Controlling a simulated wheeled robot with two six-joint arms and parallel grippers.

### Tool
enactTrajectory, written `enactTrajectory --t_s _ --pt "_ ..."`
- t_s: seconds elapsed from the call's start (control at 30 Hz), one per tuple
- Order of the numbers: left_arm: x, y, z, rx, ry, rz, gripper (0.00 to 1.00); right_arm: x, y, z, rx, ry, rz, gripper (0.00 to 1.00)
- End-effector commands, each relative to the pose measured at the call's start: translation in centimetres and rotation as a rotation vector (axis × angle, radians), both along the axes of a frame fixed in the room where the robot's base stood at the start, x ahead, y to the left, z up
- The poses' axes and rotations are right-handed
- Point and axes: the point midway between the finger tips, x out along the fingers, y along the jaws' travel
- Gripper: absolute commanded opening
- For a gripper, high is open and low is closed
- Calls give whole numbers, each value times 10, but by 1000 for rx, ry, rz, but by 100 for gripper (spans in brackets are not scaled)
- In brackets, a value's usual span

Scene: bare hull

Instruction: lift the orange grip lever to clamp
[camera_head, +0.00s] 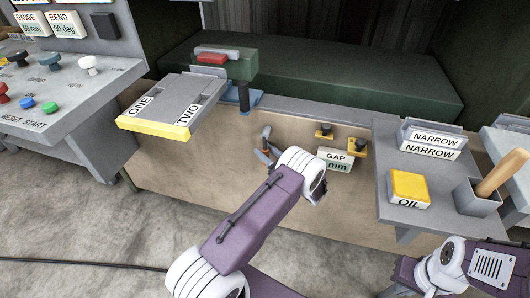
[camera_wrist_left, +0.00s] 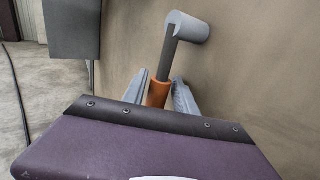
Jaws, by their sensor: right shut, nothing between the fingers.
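The lever with the orange grip (camera_wrist_left: 157,93) is in the left wrist view. Its grey bar runs up to a round grey pivot (camera_wrist_left: 188,27) on the tan panel. In the head view the lever (camera_head: 266,133) shows on the front panel, left of my left wrist. My left gripper (camera_wrist_left: 160,92) has one finger on each side of the orange grip. A small gap shows beside the right finger, so the fingers look open around it.
A grey tray with a yellow edge (camera_head: 157,129) juts out at upper left. A grey shelf (camera_head: 408,215) on the right bears a yellow OIL block (camera_head: 408,187) and a wooden-handled tool (camera_head: 503,172). A GAP display (camera_head: 334,160) sits right of the lever.

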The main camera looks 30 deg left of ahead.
Motion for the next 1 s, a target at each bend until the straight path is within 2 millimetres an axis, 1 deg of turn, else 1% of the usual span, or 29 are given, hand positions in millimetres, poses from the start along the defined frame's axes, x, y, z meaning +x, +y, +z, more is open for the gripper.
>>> enactTrajectory --t_s 0.17,0.2,0.27,0.3,0.33,1.0 --pt "0 1 0 0 0 0 34 0 0 0 0 0 0 0" --pt "0 0 0 0 0 0 31 0 0 0 0 0 0 0" --pt "0 0 0 0 0 0 15 0 0 0 0 0 0 0" --pt "0 0 0 0 0 0 4 0 0 0 0 0 0 0" --pt "0 0 0 0 0 0 0 0 0 0 0 0 0 0" --pt "0 0 0 0 0 1 0 0 0 0 0 0 0 0"
